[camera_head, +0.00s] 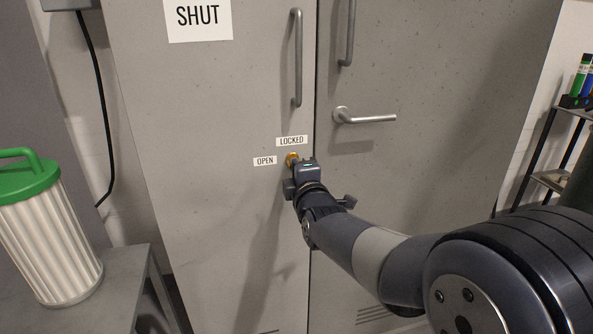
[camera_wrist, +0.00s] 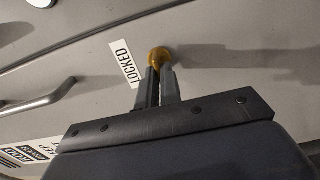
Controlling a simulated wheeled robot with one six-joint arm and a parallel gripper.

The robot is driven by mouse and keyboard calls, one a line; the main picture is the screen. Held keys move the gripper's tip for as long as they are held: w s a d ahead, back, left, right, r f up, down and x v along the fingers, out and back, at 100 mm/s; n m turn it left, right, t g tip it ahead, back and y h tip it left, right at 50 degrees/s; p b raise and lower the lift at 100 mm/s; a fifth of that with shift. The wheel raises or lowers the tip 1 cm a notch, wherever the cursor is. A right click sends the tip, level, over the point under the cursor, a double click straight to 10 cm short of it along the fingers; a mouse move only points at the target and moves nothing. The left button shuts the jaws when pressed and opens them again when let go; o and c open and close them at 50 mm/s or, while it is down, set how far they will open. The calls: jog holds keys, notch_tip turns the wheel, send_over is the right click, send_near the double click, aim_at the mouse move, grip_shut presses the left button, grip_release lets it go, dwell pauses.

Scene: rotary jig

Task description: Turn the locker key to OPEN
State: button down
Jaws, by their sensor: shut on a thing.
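The locker's brass lock (camera_head: 292,158) sits on the left grey door near its right edge. It also shows in the wrist view (camera_wrist: 159,56), right at my fingertips. The LOCKED label (camera_head: 291,141) is just above the lock and the OPEN label (camera_head: 265,160) is to its left. The LOCKED label also shows in the wrist view (camera_wrist: 126,63), left of the lock. My gripper (camera_head: 297,163) is at the lock, with its two fingers (camera_wrist: 160,76) shut on the key. The fingers hide the key, so I cannot tell which label it points at.
A SHUT sign (camera_head: 198,16) is high on the left door. A lever handle (camera_head: 365,117) and vertical pull bars (camera_head: 297,58) stick out nearby. A green-lidded ribbed canister (camera_head: 48,235) stands on a grey table at the left. A shelf (camera_head: 555,180) is at the right.

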dwell(0.4)
jog(key=c, duration=1.6)
grip_release()
jog(key=v, duration=1)
jog(key=shift+s, duration=0.4)
jog(key=shift+w, duration=0.15)
jog(key=x, duration=1)
jog(key=shift+w, duration=0.25)
